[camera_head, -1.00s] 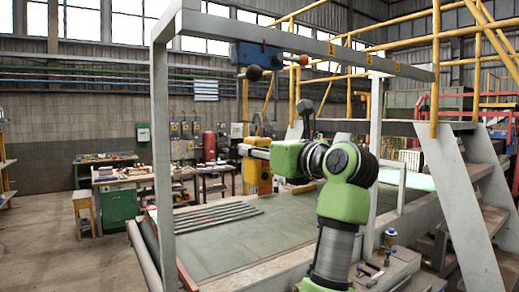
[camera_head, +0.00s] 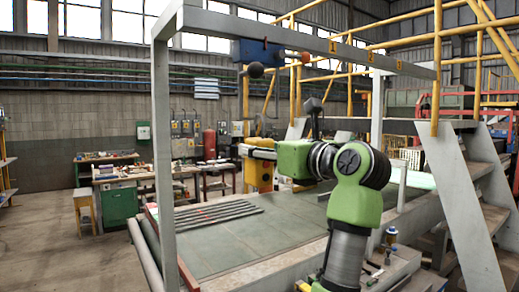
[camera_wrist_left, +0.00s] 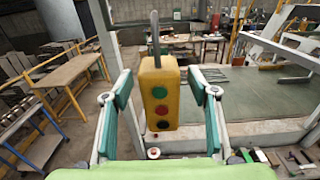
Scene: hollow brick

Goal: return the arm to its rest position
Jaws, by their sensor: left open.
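My left arm (camera_head: 355,205) is green and grey and rises from the lower right of the head view, its forearm pointing left. My left gripper (camera_head: 258,152) shows at its end, beside a yellow box (camera_head: 258,176). In the left wrist view the gripper (camera_wrist_left: 160,98) is open, with its two green-padded fingers spread wide. A yellow control box (camera_wrist_left: 159,95) with green, red and black buttons hangs upright from a grey rod, seen between the fingers. I see no finger contact with it. My right gripper is not in view.
A grey frame post (camera_head: 163,150) stands left of the arm over the flat green table (camera_head: 230,240). Metal stairs (camera_head: 470,190) stand close on the right. Small tools (camera_head: 373,268) lie near the arm's base. A blue hoist (camera_head: 256,53) hangs above.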

